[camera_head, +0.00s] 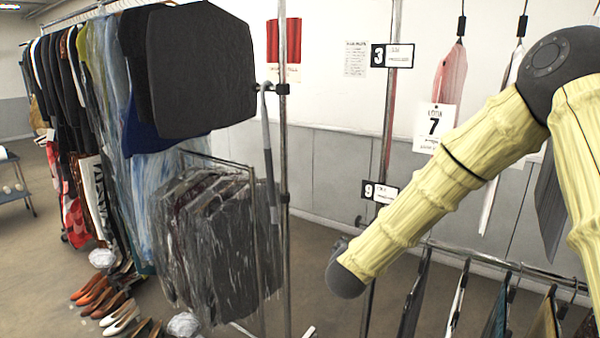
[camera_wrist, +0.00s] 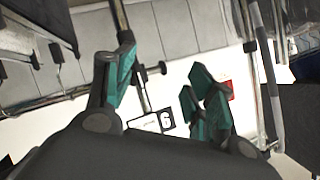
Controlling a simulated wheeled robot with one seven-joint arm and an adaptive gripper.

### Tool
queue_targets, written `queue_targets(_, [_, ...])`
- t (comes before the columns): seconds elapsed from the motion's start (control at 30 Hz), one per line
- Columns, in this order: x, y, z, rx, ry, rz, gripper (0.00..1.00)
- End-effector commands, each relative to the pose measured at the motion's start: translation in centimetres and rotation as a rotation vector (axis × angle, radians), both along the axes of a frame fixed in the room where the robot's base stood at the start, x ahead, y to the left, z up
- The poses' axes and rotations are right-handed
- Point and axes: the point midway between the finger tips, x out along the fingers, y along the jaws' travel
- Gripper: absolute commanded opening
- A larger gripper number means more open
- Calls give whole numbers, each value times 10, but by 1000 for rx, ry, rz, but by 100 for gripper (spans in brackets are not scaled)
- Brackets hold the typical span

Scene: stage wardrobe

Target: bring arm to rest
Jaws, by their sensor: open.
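My arm, in a ribbed pale-yellow sleeve with dark grey joints, reaches from the right side of the head view down to the middle. Its dark rounded end hangs in front of a rail post, and my gripper is mostly hidden behind it there. In the wrist view my gripper (camera_wrist: 160,88) shows its teal-padded fingers spread wide apart. Nothing is between them. Beyond the fingers are a wall and a chrome post, at some distance.
A rack of clothes (camera_head: 85,90) and plastic-covered garments (camera_head: 215,240) stand left of my arm. Shoes (camera_head: 100,297) line the floor. A lower rail (camera_head: 490,262) with hangers runs below my arm.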

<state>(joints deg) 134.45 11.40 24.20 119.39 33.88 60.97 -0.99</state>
Motion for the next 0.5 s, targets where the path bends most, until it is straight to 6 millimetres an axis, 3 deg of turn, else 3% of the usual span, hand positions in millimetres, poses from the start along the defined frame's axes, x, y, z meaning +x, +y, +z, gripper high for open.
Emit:
queue_targets(0.03, [-12, -2, -31, -19, 48, 26, 55])
queue_targets(0.2, [-56, -8, -119, -74, 192, 119, 55])
queue_targets(0.37, [-110, -16, -194, -116, 335, 207, 55])
queue_targets(0.5, [-164, -24, -253, -145, 465, 286, 55])
